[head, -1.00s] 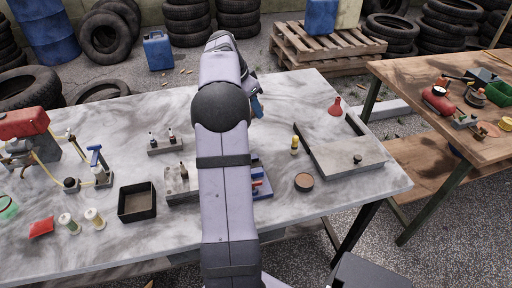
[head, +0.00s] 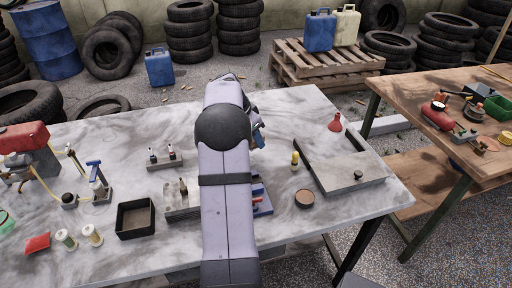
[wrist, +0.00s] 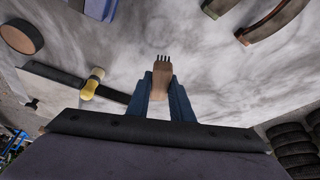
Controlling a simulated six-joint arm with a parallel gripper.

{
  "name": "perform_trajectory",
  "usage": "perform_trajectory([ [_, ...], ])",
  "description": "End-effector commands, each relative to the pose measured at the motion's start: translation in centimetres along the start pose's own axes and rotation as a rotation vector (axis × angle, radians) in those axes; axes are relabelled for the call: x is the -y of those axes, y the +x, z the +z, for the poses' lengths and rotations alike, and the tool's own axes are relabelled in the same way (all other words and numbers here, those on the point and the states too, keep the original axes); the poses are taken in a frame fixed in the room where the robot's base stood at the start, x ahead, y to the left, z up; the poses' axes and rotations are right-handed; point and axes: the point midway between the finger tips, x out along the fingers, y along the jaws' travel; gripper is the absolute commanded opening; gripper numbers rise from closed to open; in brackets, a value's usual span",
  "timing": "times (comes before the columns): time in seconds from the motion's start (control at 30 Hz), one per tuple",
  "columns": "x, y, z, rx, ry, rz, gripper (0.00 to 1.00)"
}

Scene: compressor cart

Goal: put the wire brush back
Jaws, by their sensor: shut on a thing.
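My gripper's blue fingers (wrist: 161,92) are shut on the wire brush (wrist: 161,76) in the wrist view. Its tan wooden body sits between the fingers, and a short row of dark bristles points away from me. Pale mottled tabletop lies beyond it; I cannot tell the height above it. In the head view my blue fingertips (head: 259,138) show just right of my arm, over the far middle of the table; the brush is not clear there.
A blue holder (head: 261,198) with red items is partly behind my arm. A black tray (head: 136,218) stands left.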

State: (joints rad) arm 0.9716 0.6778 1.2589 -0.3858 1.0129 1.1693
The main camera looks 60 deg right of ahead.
Motion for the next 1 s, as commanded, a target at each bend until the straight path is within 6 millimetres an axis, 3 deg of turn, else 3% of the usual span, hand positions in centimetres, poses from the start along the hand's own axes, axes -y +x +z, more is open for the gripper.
perform_trajectory([
  [0.33, -0.1, 3.2, 1.4, 0.001, -0.002, 0.002, 0.0],
  [0.77, -0.1, 3.8, 1.6, 0.001, -0.001, 0.001, 0.0],
  [0.8, -0.1, 3.7, 1.6, 0.001, -0.001, 0.001, 0.27],
  [0.83, -0.1, 3.6, 1.6, 0.001, -0.001, 0.001, 0.34],
  [0.87, -0.1, 3.6, 1.6, 0.001, -0.001, 0.001, 0.39],
  [1.0, -0.1, 3.6, 1.6, 0.001, -0.001, 0.001, 0.39],
])
